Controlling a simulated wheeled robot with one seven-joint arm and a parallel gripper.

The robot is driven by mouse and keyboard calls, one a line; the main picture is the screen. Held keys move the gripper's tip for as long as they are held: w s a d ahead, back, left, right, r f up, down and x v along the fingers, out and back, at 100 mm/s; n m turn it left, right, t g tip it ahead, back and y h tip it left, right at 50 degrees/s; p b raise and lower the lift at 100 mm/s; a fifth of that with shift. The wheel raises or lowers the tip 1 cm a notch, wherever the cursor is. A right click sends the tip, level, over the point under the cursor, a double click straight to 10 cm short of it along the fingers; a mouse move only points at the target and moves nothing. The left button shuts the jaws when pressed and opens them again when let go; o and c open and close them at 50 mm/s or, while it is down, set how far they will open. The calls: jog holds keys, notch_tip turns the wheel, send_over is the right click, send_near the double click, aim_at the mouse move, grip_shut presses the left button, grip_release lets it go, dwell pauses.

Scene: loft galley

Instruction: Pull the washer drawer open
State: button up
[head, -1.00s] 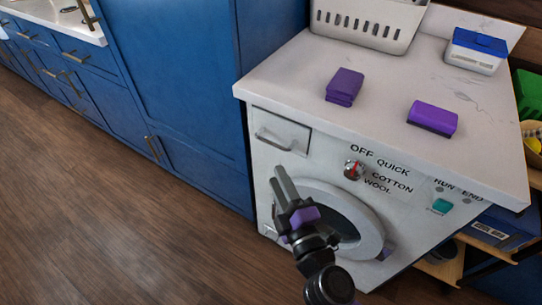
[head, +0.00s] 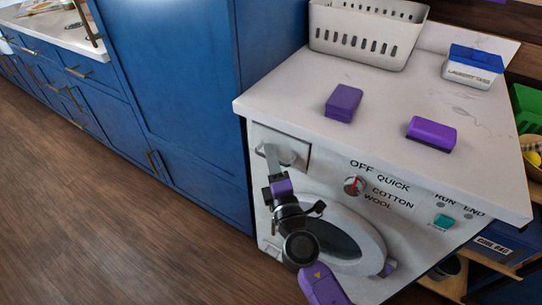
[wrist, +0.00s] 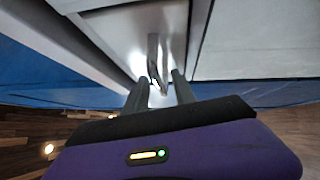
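The washer (head: 335,172) is white, with a round door and a red-marked dial. Its drawer (head: 299,147) is at the upper left of the front, and looks flush with it. The drawer's bar handle (head: 289,157) is partly hidden by my gripper (head: 269,154), which is right at it. In the wrist view, my gripper (wrist: 163,78) is open, its two dark fingers apart. The handle (wrist: 153,50) shows between and just beyond the fingertips. I cannot tell whether either finger touches it.
Two purple blocks, one (head: 343,102) and another (head: 432,132), a white basket (head: 366,36) and a blue-lidded box (head: 472,66) stand on the countertop (head: 285,92). A blue cabinet (head: 180,90) flanks the washer's left. Wooden floor (head: 110,220) is clear at left.

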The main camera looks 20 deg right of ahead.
jog(key=shift+w, duration=0.1)
grip_shut()
dwell(1.4)
